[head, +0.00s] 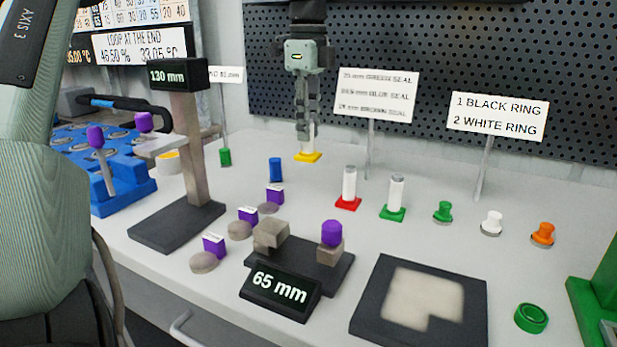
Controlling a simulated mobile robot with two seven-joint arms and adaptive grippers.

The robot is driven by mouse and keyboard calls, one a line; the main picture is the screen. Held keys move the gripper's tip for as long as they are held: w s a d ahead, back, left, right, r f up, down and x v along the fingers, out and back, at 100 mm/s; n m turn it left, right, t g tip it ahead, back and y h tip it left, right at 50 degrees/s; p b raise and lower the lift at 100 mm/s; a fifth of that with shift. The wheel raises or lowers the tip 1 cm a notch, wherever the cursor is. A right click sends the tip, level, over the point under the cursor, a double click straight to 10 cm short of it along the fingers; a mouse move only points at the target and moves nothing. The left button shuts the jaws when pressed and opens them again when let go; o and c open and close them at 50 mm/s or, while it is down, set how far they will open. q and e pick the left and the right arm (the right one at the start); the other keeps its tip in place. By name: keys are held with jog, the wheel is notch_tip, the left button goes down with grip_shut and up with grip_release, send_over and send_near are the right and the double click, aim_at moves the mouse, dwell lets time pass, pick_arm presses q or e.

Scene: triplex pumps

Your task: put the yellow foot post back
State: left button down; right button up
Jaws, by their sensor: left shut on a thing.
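The yellow foot post (307,156) is upright at the back of the bench, a pale post on a flat yellow foot. Its foot appears to be at the bench top, in line with the red foot post (348,188) and the green foot post (396,197); I cannot tell whether it touches the surface. My left gripper (303,130) points straight down from above and is shut on the post, with its fingers hiding most of the upper part. My right gripper is out of view.
A blue cylinder (275,170) and a green cylinder (225,157) stand to the left. A 130 mm gauge stand (180,228) is further left. Green, white and orange knobs stand to the right. A sign (375,95) and perforated panel (430,45) rise behind.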

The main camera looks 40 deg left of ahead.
aim_at(308, 152)
pick_arm(q)
notch_tip(308, 152, down, 5)
jog(key=shift+f, duration=0.2)
notch_tip(308, 152, down, 2)
jog(key=shift+f, duration=0.35)
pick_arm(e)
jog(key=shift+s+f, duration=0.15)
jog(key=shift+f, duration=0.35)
pick_arm(q)
jog(key=c, duration=1.4)
grip_release()
jog(key=shift+f, duration=0.1)
jog(key=shift+o, duration=0.2)
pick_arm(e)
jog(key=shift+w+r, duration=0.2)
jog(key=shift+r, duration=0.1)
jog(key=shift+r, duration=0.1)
